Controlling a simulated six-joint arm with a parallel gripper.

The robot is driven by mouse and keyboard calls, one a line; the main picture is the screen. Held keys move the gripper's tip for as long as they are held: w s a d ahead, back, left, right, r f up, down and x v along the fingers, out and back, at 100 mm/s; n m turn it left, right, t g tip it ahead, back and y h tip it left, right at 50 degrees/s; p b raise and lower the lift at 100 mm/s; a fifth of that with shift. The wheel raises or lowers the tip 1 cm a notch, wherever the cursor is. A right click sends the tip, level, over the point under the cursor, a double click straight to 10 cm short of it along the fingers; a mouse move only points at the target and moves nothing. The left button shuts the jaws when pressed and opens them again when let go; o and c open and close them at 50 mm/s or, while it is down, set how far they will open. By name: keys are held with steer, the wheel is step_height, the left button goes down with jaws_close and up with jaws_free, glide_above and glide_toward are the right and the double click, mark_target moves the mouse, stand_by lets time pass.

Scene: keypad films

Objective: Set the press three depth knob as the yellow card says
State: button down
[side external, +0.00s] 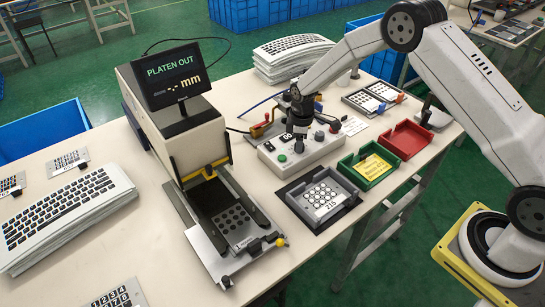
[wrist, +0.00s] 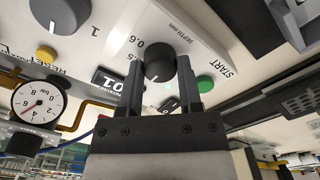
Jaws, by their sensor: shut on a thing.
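My gripper (side external: 299,134) is over the white control box (side external: 322,149) beside the press (side external: 183,115). In the wrist view my gripper (wrist: 159,75) has one finger on each side of the black depth knob (wrist: 160,58) and is shut on it. The knob sits by the print "DEPTH mm", with 0.6 among its scale marks; its exact setting is hard to read. The press display (side external: 177,76) reads "PLATEN OUT" and "-.-- mm". The yellow card (side external: 371,168) lies in a green tray (side external: 347,180); its writing is too small to read.
A green START button (wrist: 204,84), another dark knob (wrist: 60,14), a yellow button (wrist: 46,54) and a pressure gauge (wrist: 38,102) are near the fingers. A grey tray (side external: 294,207) with a keypad film and a red tray (side external: 403,140) stand along the table edge.

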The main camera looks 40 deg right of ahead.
steer(key=shift+c, duration=1.4)
jaws_free()
steer(key=shift+r, duration=0.15)
steer(key=shift+r, duration=3.75)
steer(key=shift+s+r, duration=0.1)
